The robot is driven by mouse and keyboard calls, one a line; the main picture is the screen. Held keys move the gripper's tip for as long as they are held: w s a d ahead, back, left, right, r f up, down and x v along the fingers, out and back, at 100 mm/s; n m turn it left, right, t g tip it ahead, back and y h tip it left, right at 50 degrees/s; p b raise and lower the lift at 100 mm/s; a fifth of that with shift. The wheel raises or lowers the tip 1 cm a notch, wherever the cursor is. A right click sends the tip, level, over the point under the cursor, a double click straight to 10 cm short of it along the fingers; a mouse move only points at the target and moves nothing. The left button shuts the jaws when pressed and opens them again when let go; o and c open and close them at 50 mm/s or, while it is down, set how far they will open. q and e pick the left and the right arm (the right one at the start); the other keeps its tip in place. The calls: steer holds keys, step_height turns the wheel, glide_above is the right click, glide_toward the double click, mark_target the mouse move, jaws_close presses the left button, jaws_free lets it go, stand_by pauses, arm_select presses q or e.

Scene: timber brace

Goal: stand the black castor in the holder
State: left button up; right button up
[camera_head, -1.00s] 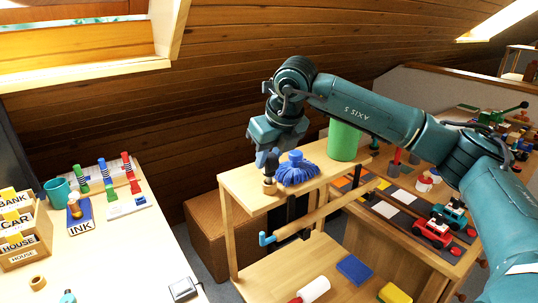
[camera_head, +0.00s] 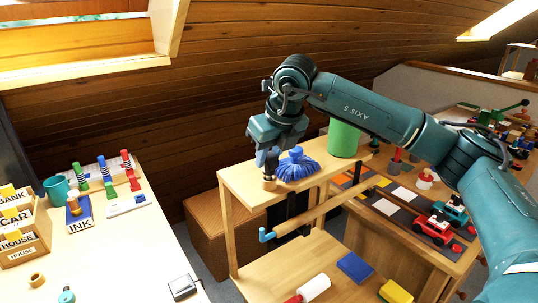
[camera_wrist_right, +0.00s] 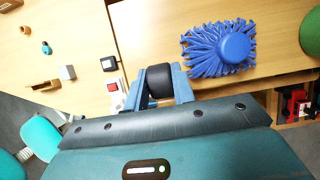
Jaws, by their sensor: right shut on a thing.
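My right gripper (camera_head: 267,164) is shut on the black castor (camera_wrist_right: 159,80), which shows as a dark rounded body between the fingers in the right wrist view. In the head view the gripper points down over the near left end of a raised wooden shelf (camera_head: 243,184). A small tan wooden piece (camera_head: 269,184) shows right below the fingertips. I cannot tell whether it belongs to the castor or stands under it. I cannot make out the holder for certain. My left gripper is not in view.
A blue mop head (camera_head: 297,167) lies close to the right of the gripper, with a green cylinder (camera_head: 344,138) beyond it. A desk (camera_head: 118,254) at left carries stamps, a teal mug (camera_head: 57,188) and card boxes. A lower board (camera_head: 322,272) holds a white roller (camera_head: 315,287).

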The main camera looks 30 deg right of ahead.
arm_select(q)
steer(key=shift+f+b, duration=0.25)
steer(key=shift+b, duration=0.35)
arm_select(e)
steer(key=shift+f, duration=0.55)
steer(key=o, duration=1.1)
steer(key=shift+c, duration=0.2)
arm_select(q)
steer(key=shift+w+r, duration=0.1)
arm_select(e)
steer(key=shift+r, duration=0.1)
